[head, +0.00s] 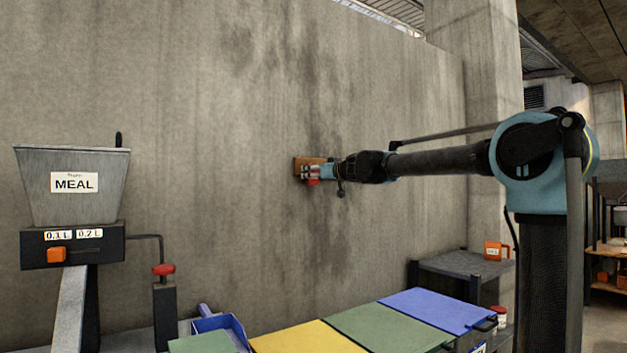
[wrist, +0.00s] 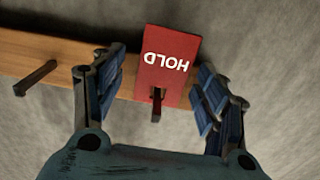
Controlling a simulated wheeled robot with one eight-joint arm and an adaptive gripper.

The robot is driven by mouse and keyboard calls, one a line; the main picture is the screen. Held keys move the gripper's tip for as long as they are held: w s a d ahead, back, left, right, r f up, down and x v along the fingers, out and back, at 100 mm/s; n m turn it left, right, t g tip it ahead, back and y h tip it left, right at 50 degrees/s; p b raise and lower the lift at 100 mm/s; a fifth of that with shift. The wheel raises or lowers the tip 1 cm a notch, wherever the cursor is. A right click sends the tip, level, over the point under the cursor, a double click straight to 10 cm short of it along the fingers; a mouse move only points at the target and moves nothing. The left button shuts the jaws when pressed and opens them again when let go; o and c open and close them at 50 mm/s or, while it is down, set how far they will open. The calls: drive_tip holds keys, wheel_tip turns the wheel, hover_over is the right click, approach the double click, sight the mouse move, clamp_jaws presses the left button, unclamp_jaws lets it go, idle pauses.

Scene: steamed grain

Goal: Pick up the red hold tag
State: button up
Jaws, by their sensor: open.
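The red hold tag (wrist: 165,68) hangs on a peg (wrist: 157,104) of a wooden rail (wrist: 45,58) on the concrete wall, its HOLD lettering upside down in the wrist view. My gripper (wrist: 160,95) is open, with one finger on each side of the tag. In the head view my gripper (head: 312,173) is up at the wooden rail (head: 303,163), and a small part of the red tag (head: 313,182) shows there, mostly hidden.
A second, empty peg (wrist: 36,77) sticks out of the rail to the left. A MEAL hopper (head: 72,205) stands at the left with a red-knobbed lever (head: 163,270). Coloured lids (head: 440,308) and a blue scoop (head: 220,328) lie below. An orange jug (head: 494,250) stands on a dark side table (head: 462,266).

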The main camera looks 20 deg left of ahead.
drive_tip(key=c, duration=0.9)
drive_tip(key=shift+r, duration=0.1)
drive_tip(key=v, duration=1.8)
drive_tip(key=shift+r, duration=0.2)
